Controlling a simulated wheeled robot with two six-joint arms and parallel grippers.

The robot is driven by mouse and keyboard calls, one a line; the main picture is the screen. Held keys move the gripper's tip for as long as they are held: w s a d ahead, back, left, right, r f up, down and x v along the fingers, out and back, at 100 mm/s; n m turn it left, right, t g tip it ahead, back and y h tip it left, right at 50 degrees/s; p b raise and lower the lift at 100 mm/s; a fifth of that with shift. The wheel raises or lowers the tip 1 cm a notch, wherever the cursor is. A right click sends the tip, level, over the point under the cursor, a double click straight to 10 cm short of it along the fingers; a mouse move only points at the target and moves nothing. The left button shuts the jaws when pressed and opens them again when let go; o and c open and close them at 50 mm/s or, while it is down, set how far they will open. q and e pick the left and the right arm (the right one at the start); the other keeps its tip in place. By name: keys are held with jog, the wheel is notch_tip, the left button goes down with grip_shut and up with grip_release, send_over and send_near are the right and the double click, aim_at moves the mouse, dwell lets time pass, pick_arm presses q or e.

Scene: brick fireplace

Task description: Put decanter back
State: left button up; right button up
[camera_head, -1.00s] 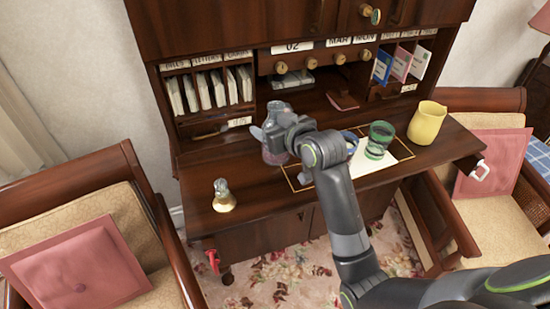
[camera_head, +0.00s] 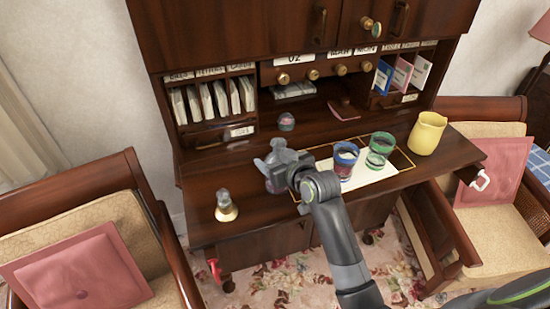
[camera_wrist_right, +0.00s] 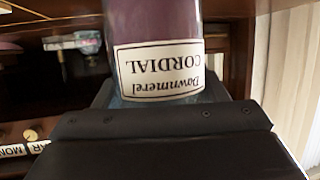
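The decanter, a purple glass bottle with a white cordial label (camera_wrist_right: 160,65), fills the middle of the right wrist view. Its label reads upside down there. My right gripper (camera_wrist_right: 172,105) is shut around the bottle beside the label. In the head view my right gripper (camera_head: 268,166) is over the left-middle of the dark wooden desk (camera_head: 215,165), and the hand hides most or all of the decanter. I cannot tell whether its base touches the desk. My left gripper is not in view.
A blue glass (camera_head: 345,158) and a green glass (camera_head: 380,150) stand right of the hand, by white paper. A yellow jug (camera_head: 427,133) is farther right. A small glass item (camera_head: 286,121) sits behind the hand. A small gold-based vessel (camera_head: 226,205) stands front left. Pigeonholes bound the back.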

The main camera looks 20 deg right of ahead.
jog(key=o, duration=0.4)
jog(key=shift+r, duration=0.15)
jog(key=shift+s, duration=0.3)
jog(key=b+v, duration=0.2)
jog(key=v, duration=0.9)
jog(key=shift+s+d+r, duration=0.15)
jog(key=shift+s+r, duration=0.05)
